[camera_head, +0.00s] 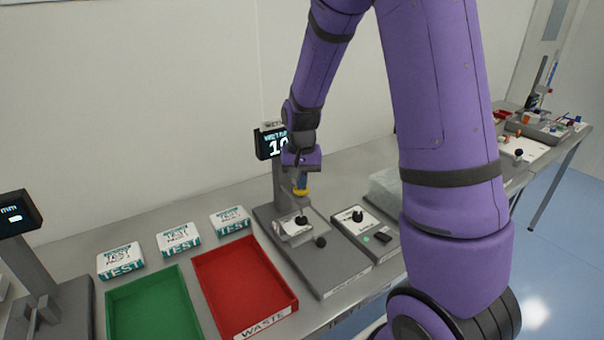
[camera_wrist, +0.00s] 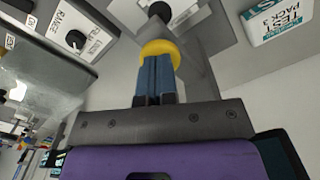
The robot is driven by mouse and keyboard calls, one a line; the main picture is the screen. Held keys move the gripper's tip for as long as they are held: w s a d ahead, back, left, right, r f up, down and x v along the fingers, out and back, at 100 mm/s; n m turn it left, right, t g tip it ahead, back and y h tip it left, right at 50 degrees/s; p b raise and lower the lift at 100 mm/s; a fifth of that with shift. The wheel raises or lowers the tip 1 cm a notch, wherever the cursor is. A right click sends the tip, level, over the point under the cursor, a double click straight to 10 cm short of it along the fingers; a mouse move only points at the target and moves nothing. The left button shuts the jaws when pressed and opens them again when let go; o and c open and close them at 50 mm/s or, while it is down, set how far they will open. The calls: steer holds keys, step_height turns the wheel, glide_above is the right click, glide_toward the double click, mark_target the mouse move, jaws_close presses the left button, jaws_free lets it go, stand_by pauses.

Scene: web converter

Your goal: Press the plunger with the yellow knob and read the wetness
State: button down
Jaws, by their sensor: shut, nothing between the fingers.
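The yellow knob (camera_head: 301,191) tops the plunger on a grey tester (camera_head: 328,262). My gripper (camera_head: 302,180) points down with its fingers together, right over the knob. In the wrist view the blue fingertips (camera_wrist: 158,60) overlap the yellow knob (camera_wrist: 160,47); they look in contact, but I cannot tell how hard they press. A white pack (camera_head: 293,231) lies on the tester below the plunger, with a black part on it.
A red waste tray (camera_head: 293,304) and a green tray (camera_head: 110,307) stand to the left. Several white-and-teal test packs (camera_head: 178,238) lie behind them. Another display (camera_head: 18,212) is at far left.

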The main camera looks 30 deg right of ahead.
step_height(320, 180, up, 9)
stand_by(1.3)
stand_by(0.5)
steer(key=s+a+r+n+t, duration=0.2)
steer(key=s+r, duration=0.5)
steer(key=s, duration=0.5)
steer(key=s+a+r+n+t, duration=0.3)
steer(key=s+r, duration=0.4)
steer(key=s, duration=0.5)
steer(key=shift+s+a+n, duration=0.3)
steer(key=shift+a+n, duration=0.2)
steer(key=shift+a, duration=0.4)
